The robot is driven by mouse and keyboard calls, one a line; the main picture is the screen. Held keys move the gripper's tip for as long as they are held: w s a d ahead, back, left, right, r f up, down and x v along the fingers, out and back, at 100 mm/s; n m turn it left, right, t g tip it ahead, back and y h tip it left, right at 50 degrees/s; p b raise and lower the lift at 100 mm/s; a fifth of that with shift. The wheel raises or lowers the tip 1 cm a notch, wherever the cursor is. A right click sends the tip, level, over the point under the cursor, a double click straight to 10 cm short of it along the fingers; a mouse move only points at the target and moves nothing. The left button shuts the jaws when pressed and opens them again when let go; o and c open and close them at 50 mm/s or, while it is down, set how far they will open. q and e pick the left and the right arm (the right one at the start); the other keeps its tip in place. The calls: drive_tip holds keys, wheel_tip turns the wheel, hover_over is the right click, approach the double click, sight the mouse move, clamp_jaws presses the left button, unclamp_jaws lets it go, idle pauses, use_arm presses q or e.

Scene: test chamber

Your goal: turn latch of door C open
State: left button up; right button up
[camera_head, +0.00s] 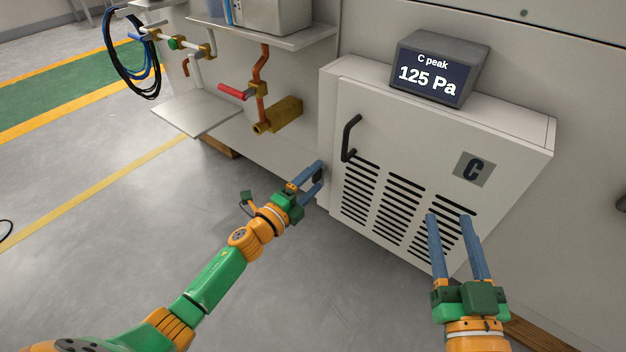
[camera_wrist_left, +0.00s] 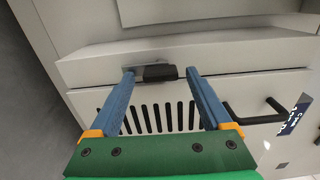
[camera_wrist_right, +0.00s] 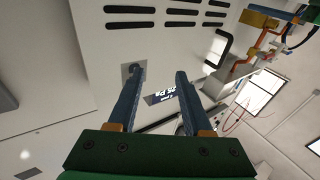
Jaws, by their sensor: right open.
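Door C (camera_head: 410,150) is the white vented front of a cabinet, with a black "C" label (camera_head: 472,169) and a black bar handle (camera_head: 350,138). It looks closed. A small dark latch (camera_head: 318,176) sits on the cabinet's left side; the left wrist view shows its dark knob (camera_wrist_left: 166,73) on a grey plate, lying crosswise. My left gripper (camera_head: 319,175) is open, with its blue fingertips on either side of the latch and a small gap showing. My right gripper (camera_head: 449,216) is open and empty in front of the door's lower right vents.
A display box (camera_head: 433,72) reading "C peak 125 Pa" stands on the cabinet. To the left are brass pipework with a red-handled valve (camera_head: 235,92), a low grey shelf (camera_head: 196,113) and coiled black and blue hoses (camera_head: 120,60). The floor in front is clear.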

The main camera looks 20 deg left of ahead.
sight(315, 179)
use_arm(q)
drive_tip(key=p+v, duration=0.1)
drive_tip(key=v, duration=0.3)
drive_tip(key=shift+r+p, duration=0.1)
drive_tip(key=shift+p, duration=0.2)
drive_tip(key=v, duration=0.3)
use_arm(e)
drive_tip(key=s+d+f+g+h, duration=0.1)
drive_tip(key=s+f+g, duration=0.1)
drive_tip(key=f+g, duration=0.2)
drive_tip(key=s+d+f+g+h, duration=0.1)
drive_tip(key=f+g, duration=0.3)
drive_tip(key=f, duration=0.5)
drive_tip(key=shift+s+d+f+m+h, duration=0.2)
drive_tip(key=shift+s+d+m+h, duration=0.1)
drive_tip(key=shift+s+m, duration=0.15)
